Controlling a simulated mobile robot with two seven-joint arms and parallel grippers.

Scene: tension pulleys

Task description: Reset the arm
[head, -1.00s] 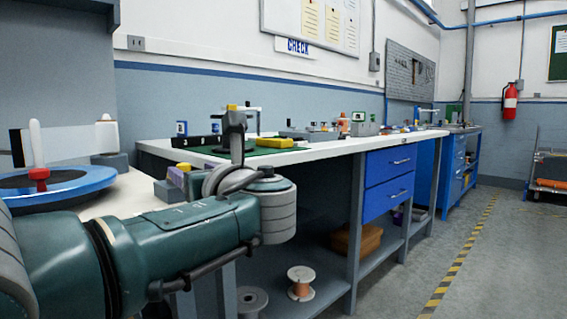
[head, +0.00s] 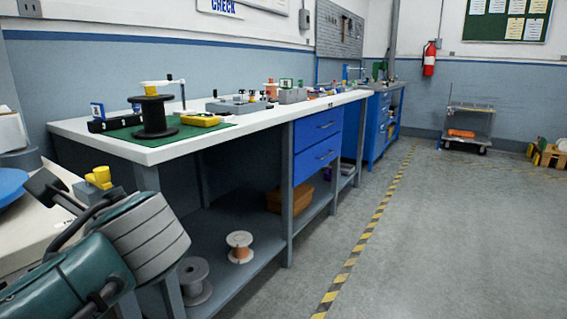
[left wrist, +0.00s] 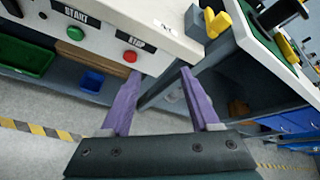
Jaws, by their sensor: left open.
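My left arm (head: 130,245) comes in at the lower left of the head view, beside the front edge of the near bench. Its gripper fingers cannot be made out there. In the left wrist view my left gripper (left wrist: 160,73) shows two purple fingers spread apart with nothing between them. The fingers are below the white machine front with a green START button (left wrist: 76,32) and a red STOP button (left wrist: 130,56), clear of both. My right gripper is in neither current view.
The long workbench (head: 240,132) holds a black spool (head: 152,115), a yellow device (head: 200,119) and a green mat (head: 125,133). A yellow part (head: 100,177) stands near my arm. Spools (head: 240,246) lie on the lower shelf. The floor (head: 430,240) at right is open.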

